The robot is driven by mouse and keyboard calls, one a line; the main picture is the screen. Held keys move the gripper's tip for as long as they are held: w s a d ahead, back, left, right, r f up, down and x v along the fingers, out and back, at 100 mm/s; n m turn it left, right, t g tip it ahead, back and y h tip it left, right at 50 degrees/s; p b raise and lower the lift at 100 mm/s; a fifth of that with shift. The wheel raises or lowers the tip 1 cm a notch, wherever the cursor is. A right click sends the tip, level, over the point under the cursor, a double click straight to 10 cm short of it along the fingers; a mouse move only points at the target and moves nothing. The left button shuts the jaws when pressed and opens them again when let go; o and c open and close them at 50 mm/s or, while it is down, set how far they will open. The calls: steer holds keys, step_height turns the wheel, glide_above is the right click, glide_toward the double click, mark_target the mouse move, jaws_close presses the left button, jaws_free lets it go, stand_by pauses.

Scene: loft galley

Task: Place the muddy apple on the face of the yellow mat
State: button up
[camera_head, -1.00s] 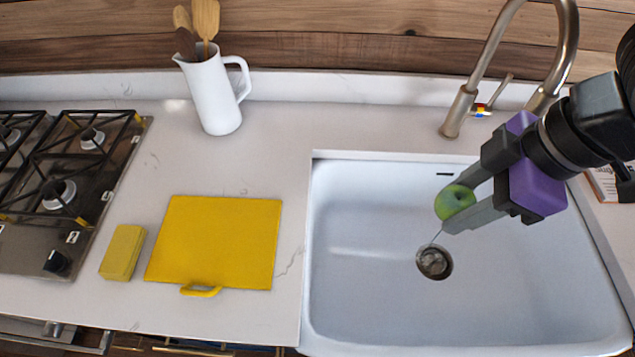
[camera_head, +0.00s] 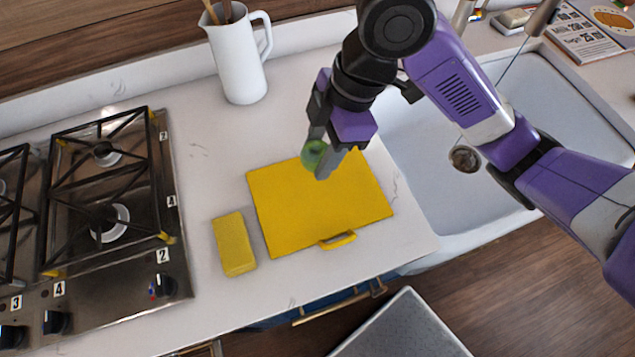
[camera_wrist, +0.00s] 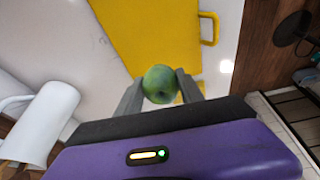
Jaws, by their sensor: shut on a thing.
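The apple (camera_head: 314,154) is green with darker, brownish patches. My gripper (camera_head: 322,158) is shut on it, and the wrist view shows the apple (camera_wrist: 160,84) between the two fingertips. In the head view the gripper and apple are over the far edge of the yellow mat (camera_head: 318,212). The apple appears to be held above the surface; its exact height is hard to tell. The mat is flat on the white counter with a small handle at its front edge. It also shows in the wrist view (camera_wrist: 140,35), and its face is bare.
A yellow sponge-like block (camera_head: 234,244) lies left of the mat. A gas hob (camera_head: 110,215) is further left. A white jug (camera_head: 237,60) with wooden utensils stands behind. The white sink (camera_head: 420,150) is to the right, and a booklet (camera_head: 585,35) lies beyond it.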

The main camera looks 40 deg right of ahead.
mark_target(315, 194)
step_height(315, 194, down, 12)
steer(key=shift+r+b, duration=0.2)
steer(key=shift+b, duration=0.45)
steer(key=shift+f, duration=0.15)
steer(key=o, duration=1.4)
steer(key=shift+d, duration=0.1)
steer(key=shift+r, duration=0.3)
steer(key=p+v, duration=0.1)
steer(key=v, duration=1)
steer(key=shift+d+r, duration=0.2)
steer(key=shift+r, duration=0.15)
